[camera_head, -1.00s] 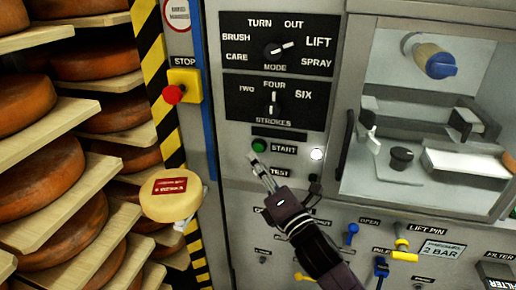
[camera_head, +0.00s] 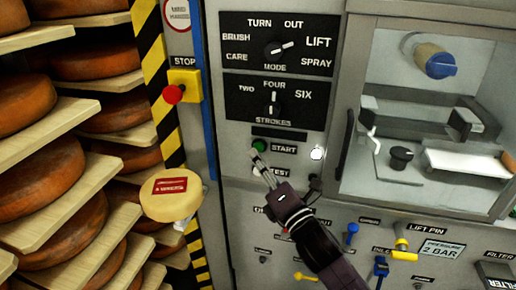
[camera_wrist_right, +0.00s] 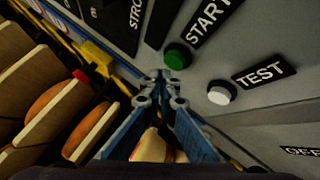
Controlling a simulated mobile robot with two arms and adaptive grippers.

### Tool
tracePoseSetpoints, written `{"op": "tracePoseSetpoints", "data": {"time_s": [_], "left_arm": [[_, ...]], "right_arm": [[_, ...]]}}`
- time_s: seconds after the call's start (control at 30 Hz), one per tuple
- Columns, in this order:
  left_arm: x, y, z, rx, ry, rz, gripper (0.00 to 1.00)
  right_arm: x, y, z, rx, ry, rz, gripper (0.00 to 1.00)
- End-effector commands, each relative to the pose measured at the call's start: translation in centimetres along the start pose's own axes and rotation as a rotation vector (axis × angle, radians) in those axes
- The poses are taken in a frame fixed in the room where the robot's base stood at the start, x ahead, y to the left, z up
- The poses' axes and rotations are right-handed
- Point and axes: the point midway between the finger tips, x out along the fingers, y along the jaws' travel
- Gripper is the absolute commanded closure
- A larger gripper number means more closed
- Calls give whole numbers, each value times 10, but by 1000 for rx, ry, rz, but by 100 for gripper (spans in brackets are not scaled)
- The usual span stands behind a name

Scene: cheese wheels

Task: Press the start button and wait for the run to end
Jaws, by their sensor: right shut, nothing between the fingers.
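The green start button (camera_head: 259,145) sits on the grey panel beside the START label (camera_head: 284,149). In the right wrist view the green button (camera_wrist_right: 177,56) is just ahead of the fingertips, and the white test button (camera_wrist_right: 220,93) is to the right. My right gripper (camera_head: 255,158) is shut and empty, its tips just below the green button in the head view. I cannot tell whether they touch it. The mode knob (camera_head: 275,49) points towards LIFT, and the strokes knob (camera_head: 274,104) points up towards FOUR. My left gripper is not in view.
A red stop button (camera_head: 173,94) on a yellow box is to the left. A pale cheese wheel with a red label (camera_head: 171,194) stands beside the striped post. Shelves of cheese wheels (camera_head: 46,175) fill the left. A glazed chamber (camera_head: 420,110) is at the right.

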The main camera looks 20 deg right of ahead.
Motion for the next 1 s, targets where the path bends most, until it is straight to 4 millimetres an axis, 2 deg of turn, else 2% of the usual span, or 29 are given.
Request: {"op": "tracePoseSetpoints", "data": {"time_s": [1.0], "left_arm": [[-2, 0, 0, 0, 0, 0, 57]], "right_arm": [[6, -4, 4, -1, 0, 0, 100]]}}
